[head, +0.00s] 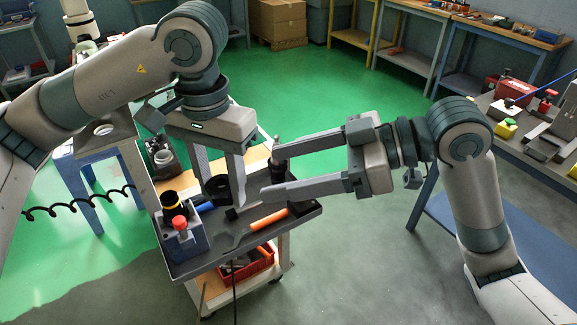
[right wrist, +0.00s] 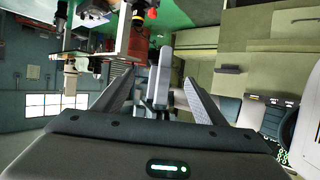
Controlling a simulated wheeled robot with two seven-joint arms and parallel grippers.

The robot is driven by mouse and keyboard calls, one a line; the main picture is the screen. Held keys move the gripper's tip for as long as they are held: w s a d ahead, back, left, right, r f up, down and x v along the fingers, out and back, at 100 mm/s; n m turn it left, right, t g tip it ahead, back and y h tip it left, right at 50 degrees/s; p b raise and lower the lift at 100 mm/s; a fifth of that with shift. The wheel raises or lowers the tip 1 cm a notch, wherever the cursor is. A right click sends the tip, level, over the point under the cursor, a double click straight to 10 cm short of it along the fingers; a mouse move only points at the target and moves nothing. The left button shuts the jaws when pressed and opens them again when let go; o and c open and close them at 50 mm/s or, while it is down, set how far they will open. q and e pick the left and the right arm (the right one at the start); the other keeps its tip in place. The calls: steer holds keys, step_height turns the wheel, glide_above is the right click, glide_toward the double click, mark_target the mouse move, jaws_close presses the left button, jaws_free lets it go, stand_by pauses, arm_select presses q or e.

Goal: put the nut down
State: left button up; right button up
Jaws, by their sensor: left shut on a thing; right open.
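My left gripper (head: 222,190) points down over the tooling cart's grey tray (head: 190,268). Its fingers are closed around a dark round thing (head: 217,187), which I take to be the nut; its shape is partly hidden by the fingers. I cannot tell whether it touches the tray. My right gripper (head: 268,172) reaches in from the right with its fingers apart and nothing held, its tips close to the left gripper's fingers. The right wrist view also shows the right gripper (right wrist: 153,82) open, with a grey finger-like part (right wrist: 160,75) seen between its fingers.
The tray bears an orange-handled tool (head: 268,220), a grey block with a red knob (head: 181,235) and a blue-handled tool (head: 205,207). A black cylinder (head: 281,158) stands behind the right fingers. A red bin (head: 247,266) sits below. A workbench (head: 482,102) is at right.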

mark_target(225, 183)
steer(key=x, duration=1.2)
steer(key=c, duration=1.1)
arm_select(q)
steer(key=o, duration=1.5)
arm_select(e)
steer(key=shift+d, duration=0.1)
steer(key=shift+c, duration=0.2)
arm_select(q)
steer(key=shift+r, duration=0.1)
step_height(225, 183, up, 12)
steer(key=shift+f, duration=0.1)
